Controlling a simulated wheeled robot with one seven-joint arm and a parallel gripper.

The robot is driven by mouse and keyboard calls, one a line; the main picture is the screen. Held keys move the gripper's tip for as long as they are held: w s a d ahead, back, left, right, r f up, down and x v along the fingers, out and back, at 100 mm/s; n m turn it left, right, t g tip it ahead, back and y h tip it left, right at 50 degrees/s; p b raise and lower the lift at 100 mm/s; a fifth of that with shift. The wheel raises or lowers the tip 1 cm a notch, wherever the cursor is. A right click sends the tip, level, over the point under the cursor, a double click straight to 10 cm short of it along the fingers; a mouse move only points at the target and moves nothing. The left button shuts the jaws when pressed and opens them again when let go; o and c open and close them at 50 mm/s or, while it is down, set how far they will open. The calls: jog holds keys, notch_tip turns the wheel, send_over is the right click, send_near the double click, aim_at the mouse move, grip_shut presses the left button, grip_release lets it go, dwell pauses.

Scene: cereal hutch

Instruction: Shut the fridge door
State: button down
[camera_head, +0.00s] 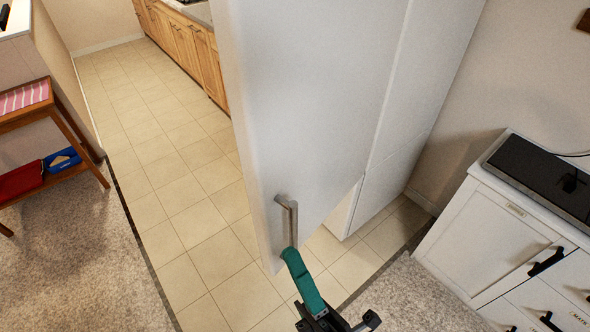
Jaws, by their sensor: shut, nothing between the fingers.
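The fridge door (310,90) is a tall pale grey-white panel. It stands swung out from the white fridge body (415,110), over the tiled floor. Its upright metal bar handle (292,222) is low on the face turned to me, near the door's free left edge. My gripper (289,254) has green fingers, shut and empty. Its tips are at the handle's lower end in the picture; I cannot tell whether they touch the handle or the door. The fridge's inside is hidden behind the door.
A white cabinet (490,235) with black handles stands at the right, with a dark flat device (545,180) on top. A wooden shelf rack (50,125) stands at the left. Wooden kitchen cabinets (185,45) are at the back. Tiled floor (165,165) and carpet (75,250) are clear between.

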notch_tip(320, 180, up, 2)
jog(key=w+n+g+y, duration=0.2)
jog(key=n+g+y, duration=0.35)
jog(key=n, duration=0.35)
jog(key=n+g+h, duration=0.6)
jog(key=n+h, duration=0.1)
jog(key=n, duration=0.4)
send_near(282, 163)
jog(key=x, duration=0.6)
jog(key=shift+w+a, duration=0.1)
jog(key=shift+a, duration=0.1)
